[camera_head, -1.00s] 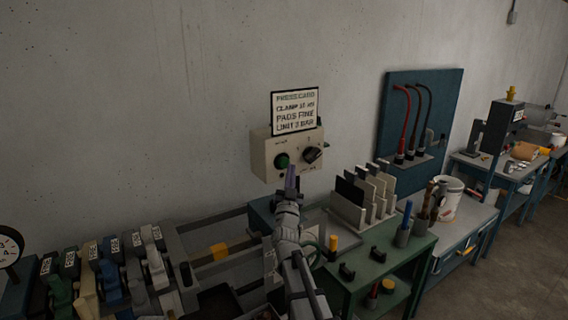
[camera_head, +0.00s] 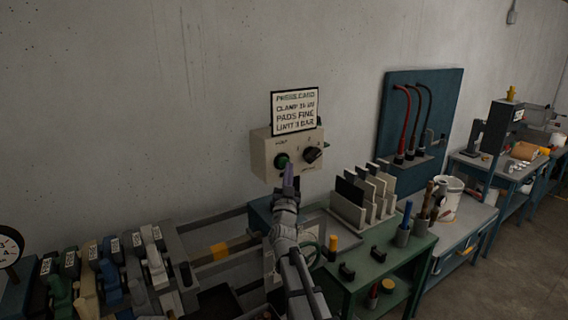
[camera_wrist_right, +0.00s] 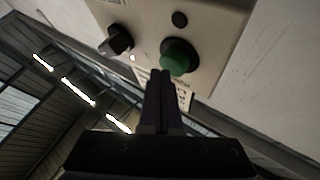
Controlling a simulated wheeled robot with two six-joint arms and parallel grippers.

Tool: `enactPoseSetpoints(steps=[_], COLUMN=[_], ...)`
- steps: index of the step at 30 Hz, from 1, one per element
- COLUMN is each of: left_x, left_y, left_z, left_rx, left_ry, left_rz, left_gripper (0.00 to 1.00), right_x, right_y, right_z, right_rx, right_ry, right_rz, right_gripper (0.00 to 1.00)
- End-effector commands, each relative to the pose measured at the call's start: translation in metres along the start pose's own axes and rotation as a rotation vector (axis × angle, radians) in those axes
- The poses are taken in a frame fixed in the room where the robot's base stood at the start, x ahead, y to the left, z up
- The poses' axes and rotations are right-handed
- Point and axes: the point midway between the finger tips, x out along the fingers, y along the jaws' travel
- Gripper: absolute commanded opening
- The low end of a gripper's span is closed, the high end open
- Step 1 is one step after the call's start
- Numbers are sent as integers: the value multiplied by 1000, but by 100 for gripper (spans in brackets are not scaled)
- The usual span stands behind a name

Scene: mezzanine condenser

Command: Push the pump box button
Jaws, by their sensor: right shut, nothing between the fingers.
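The pump box (camera_head: 266,155) is a beige box on the concrete wall. Its round green button (camera_head: 281,160) is on the left of its front face, with a black rotary knob (camera_head: 312,154) to the right. My right gripper (camera_head: 289,172) is shut and empty, just in front of the box and slightly below and right of the button. In the right wrist view the box (camera_wrist_right: 220,28) fills the top, and the green button (camera_wrist_right: 179,57) lies just beyond the shut fingertips (camera_wrist_right: 161,72). I cannot tell whether they touch it. My left gripper is not in view.
A lettered sign (camera_head: 295,110) stands above the box. Below right is a green bench (camera_head: 390,245) with a rack of upright plates (camera_head: 365,195). Several coloured clamps (camera_head: 110,270) line the lower left. A blue panel with hoses (camera_head: 420,120) is on the wall.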

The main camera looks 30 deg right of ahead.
Motion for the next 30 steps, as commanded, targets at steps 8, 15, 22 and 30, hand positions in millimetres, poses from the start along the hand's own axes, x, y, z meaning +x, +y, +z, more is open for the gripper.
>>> enactPoseSetpoints(steps=[8,15,22,30], left_x=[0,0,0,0], left_y=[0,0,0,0], left_z=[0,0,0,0], left_rx=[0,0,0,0], left_ry=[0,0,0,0], left_rz=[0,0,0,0], left_gripper=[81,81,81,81], right_x=[2,4,6,5], right_y=[-2,-3,-5,-4], right_z=[2,3,5,4], right_rx=[0,0,0,0], right_ry=[0,0,0,0], right_rz=[0,0,0,0], right_gripper=[0,0,0,0])
